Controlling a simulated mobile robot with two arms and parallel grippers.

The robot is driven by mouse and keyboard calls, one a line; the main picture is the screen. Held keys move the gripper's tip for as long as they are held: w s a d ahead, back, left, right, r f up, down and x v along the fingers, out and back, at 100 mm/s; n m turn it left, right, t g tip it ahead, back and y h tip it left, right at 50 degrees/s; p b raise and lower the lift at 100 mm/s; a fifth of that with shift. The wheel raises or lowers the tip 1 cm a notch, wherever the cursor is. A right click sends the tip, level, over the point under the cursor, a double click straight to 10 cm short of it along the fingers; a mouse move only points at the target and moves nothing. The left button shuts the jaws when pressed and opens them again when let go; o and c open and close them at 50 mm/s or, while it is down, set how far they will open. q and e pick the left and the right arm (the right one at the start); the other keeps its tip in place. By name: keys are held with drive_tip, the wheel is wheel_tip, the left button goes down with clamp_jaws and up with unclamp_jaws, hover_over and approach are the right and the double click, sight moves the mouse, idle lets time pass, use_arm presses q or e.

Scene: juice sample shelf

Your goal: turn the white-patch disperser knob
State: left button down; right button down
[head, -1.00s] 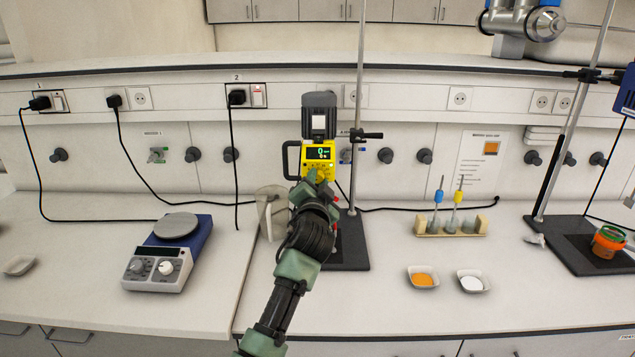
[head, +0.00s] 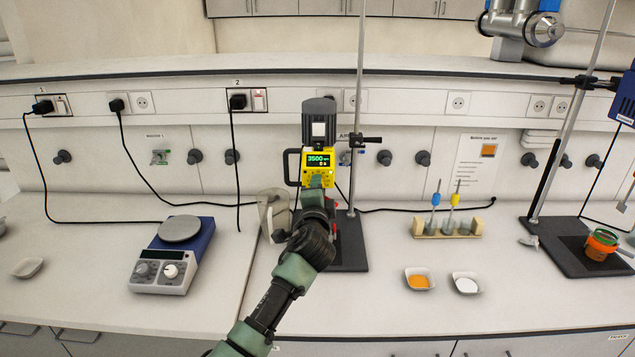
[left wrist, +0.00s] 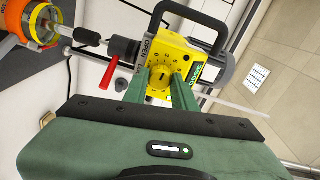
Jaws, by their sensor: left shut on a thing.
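The yellow and grey disperser (head: 318,109) hangs on a stand in the middle of the head view, a white patch (head: 318,129) on its motor housing. Its lit display (head: 318,160) reads 3500. Its round yellow knob (left wrist: 159,84) shows in the left wrist view, between the two green fingers of my left gripper (left wrist: 161,90). The gripper is shut on the knob. In the head view my left gripper (head: 315,188) is at the disperser's lower front and hides the knob. My right gripper is not in view.
A clear jug (head: 272,212) stands just left of my arm. A hotplate stirrer (head: 165,268) is at left. A tube rack (head: 452,230) and two small dishes, one orange (head: 419,280) and one white (head: 466,284), are at right. A blue device (head: 626,97) hangs at far right.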

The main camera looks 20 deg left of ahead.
use_arm(q)
drive_tip(key=shift+f+m+p, duration=0.1)
drive_tip(key=shift+m+p, duration=1.15)
drive_tip(key=shift+m, duration=0.95)
drive_tip(key=c, duration=1.1)
unclamp_jaws()
drive_tip(key=shift+c, duration=0.2)
drive_tip(key=shift+s, duration=0.1)
drive_tip(key=b+v, duration=0.2)
drive_tip(key=v, duration=0.5)
drive_tip(key=shift+s+d, duration=0.2)
drive_tip(key=shift+s, duration=0.1)
